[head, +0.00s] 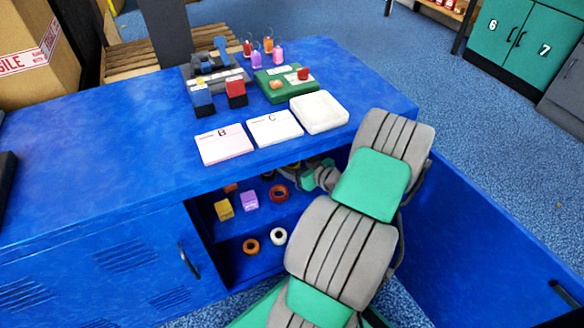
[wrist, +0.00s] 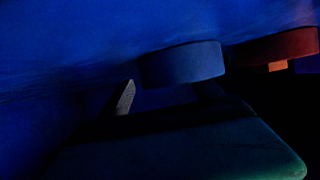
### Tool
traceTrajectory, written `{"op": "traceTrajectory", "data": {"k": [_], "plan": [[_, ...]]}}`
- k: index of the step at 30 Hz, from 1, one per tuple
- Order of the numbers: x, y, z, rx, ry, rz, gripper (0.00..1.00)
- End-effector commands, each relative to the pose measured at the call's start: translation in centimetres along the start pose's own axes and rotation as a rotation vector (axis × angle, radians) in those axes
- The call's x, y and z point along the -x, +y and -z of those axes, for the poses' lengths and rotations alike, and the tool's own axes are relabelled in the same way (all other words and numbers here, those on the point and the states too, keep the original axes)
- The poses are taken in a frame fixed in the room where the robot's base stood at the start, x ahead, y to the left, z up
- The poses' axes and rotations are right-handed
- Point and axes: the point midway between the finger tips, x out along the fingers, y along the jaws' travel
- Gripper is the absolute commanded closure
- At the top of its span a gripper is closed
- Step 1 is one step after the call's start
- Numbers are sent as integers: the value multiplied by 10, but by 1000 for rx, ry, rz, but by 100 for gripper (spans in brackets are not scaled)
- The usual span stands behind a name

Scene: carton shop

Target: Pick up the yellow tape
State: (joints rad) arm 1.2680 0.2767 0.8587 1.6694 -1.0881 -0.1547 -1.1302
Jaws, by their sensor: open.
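I cannot clearly pick out a yellow tape roll in either view. In the head view, my gripper (head: 304,172) reaches into the open blue cabinet at its upper shelf, and its fingertips are largely hidden. In the dark wrist view, my gripper (wrist: 163,95) is open, with one pale finger showing at left. A roll that looks blue (wrist: 183,64) lies just beyond the fingers. A red roll (wrist: 275,47) is to its right, with a small orange patch below it. In the head view, a red tape roll (head: 278,193) sits left of my gripper.
The cabinet also holds a yellow box (head: 224,209), a purple box (head: 249,201), an orange roll (head: 251,246) and a white roll (head: 278,236). The blue worktop (head: 130,130) overhangs the opening. The open cabinet door (head: 480,250) stands at right. Cards and a white tray (head: 319,112) lie above.

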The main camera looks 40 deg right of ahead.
Motion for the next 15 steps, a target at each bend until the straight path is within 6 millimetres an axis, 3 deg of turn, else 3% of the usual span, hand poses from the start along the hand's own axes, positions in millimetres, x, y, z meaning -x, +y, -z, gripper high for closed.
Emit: {"op": "traceTrajectory", "data": {"k": [5, 15], "plan": [[0, 0, 0, 0, 0, -1, 24], [1, 0, 0, 0, -1, 0, 52]]}}
